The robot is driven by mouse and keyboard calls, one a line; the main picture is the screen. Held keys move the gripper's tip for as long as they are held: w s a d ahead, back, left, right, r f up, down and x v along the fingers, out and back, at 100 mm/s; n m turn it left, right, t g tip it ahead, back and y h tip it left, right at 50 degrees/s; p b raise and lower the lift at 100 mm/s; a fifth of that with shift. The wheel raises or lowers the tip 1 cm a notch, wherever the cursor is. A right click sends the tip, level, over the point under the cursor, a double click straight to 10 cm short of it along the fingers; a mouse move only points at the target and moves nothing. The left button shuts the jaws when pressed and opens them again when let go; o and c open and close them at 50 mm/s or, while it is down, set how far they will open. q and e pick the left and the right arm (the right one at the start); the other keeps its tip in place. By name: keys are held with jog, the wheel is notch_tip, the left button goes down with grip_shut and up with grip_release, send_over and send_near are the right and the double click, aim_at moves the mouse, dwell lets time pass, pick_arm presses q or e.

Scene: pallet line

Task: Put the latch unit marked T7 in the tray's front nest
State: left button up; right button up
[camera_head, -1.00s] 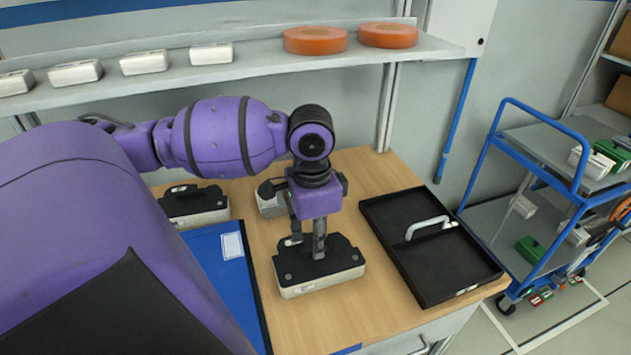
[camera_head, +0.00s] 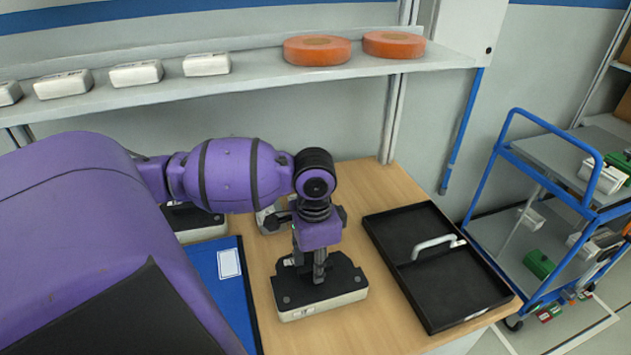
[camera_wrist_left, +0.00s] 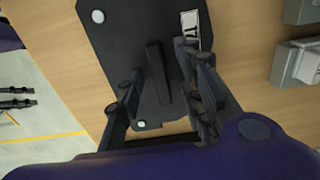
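A latch unit (camera_head: 340,288) with a black top and pale base sits on the wooden bench. My left gripper (camera_head: 318,268) is directly over it, pointing down. In the left wrist view the open fingers (camera_wrist_left: 160,95) stand either side of the unit's raised black bar (camera_wrist_left: 158,72), with gaps showing. A white label (camera_wrist_left: 190,24) on the unit's top is partly covered by a finger; I cannot read it surely. The black tray (camera_head: 475,318) is to the right, with two empty compartments. My right gripper (camera_wrist_left: 32,97) shows small in the left wrist view, its two fingers apart.
A second latch unit (camera_head: 205,234) stands behind the blue mat (camera_head: 229,285), partly hidden by my arm. A small grey box (camera_head: 268,220) is behind the gripper. A white handle (camera_head: 437,243) stands at the tray's divider. A shelf (camera_head: 270,75) overhangs the bench; a blue trolley (camera_head: 492,165) is right.

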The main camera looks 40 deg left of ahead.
pick_arm(q)
grip_shut()
dwell(0.6)
jog(key=shift+w+r, duration=0.1)
jog(key=shift+r, duration=0.05)
